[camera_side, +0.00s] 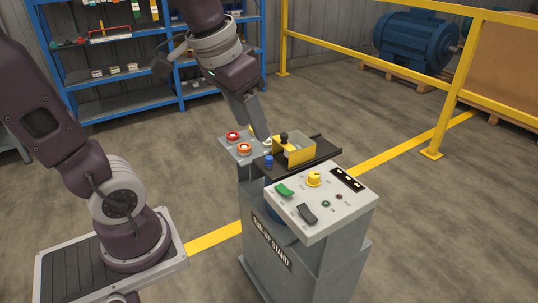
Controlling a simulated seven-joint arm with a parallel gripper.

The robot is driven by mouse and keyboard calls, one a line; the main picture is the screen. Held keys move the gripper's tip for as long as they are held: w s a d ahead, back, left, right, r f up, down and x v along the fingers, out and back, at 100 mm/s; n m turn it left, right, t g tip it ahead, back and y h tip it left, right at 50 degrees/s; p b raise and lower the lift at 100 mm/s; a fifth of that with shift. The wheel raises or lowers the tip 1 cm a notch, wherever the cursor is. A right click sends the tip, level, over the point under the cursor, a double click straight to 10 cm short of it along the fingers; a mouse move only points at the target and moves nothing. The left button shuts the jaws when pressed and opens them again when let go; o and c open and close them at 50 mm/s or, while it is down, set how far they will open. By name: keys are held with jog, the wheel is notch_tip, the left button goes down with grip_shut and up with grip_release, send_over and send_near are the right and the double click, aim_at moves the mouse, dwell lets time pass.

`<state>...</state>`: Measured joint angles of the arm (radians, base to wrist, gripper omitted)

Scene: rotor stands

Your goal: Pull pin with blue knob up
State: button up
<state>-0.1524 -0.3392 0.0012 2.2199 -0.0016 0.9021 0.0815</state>
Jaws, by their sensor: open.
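The pin with the blue knob (268,161) stands on the dark top of the grey rotor stand (258,212), left of a yellow bracket (300,151). The knob looks upright and low on the stand. My gripper (265,136) points down behind the blue knob, a little above it in the picture, near a black knob (284,138). It is open, and I see nothing held in it. Its fingers are seen edge-on, so the gap between them is hard to make out. I cannot tell how far the gripper is from the blue knob.
A plate with a red button (232,136) and an orange button (245,149) sits at the left. A yellow railing (445,120) stands behind at right.

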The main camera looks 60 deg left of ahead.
jog(key=w+a+f+n+g, duration=0.1)
jog(key=w+a+f, duration=0.1)
jog(key=w+a, duration=0.25)
jog(key=w+a+f+g, duration=0.1)
jog(key=w+a+f, duration=0.25)
jog(key=w, duration=0.25)
jog(key=n+g, duration=0.1)
jog(key=g, duration=0.1)
send_over(269, 157)
jog(key=shift+h, duration=0.3)
notch_tip(269, 157, down, 13)
jog(key=shift+d+f, duration=0.1)
notch_tip(269, 157, down, 7)
jog(key=shift+r, duration=0.1)
jog(key=shift+f, duration=0.4)
jog(key=shift+c, duration=0.3)
grip_shut()
